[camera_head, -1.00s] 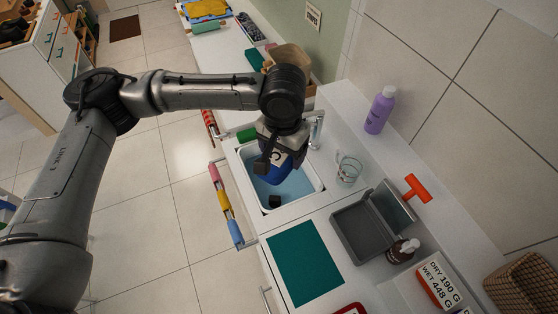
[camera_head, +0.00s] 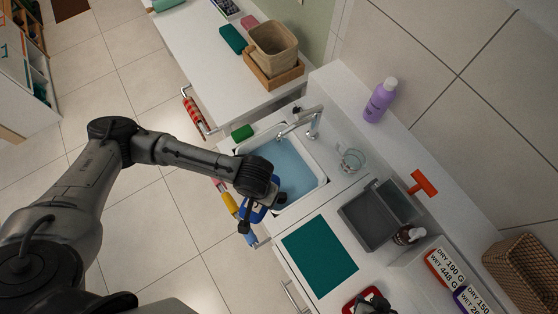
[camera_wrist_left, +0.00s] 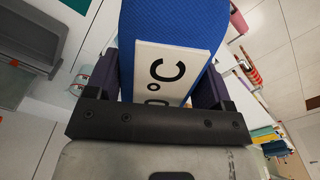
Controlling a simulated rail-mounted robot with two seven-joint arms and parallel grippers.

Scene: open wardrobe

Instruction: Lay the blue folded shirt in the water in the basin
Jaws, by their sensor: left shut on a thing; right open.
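The blue folded shirt (camera_head: 256,214) is held in my left gripper (camera_head: 262,204), over the front edge of the basin near the coloured cloths on the rail. In the left wrist view the shirt (camera_wrist_left: 178,22) fills the middle, with a white label, between the two jaws (camera_wrist_left: 160,85). The gripper hides part of the shirt in the head view. The white basin (camera_head: 322,172) holds light blue water (camera_head: 291,163), open to view behind the gripper. My right gripper (camera_head: 374,304) is partly visible at the bottom edge, open.
A tap (camera_head: 300,121) reaches over the basin's back side. A glass jar (camera_head: 351,160), a grey open box (camera_head: 366,217) and a teal mat (camera_head: 319,256) lie right of it. A purple bottle (camera_head: 380,101) stands behind. A green block (camera_head: 242,132) is at the basin's left.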

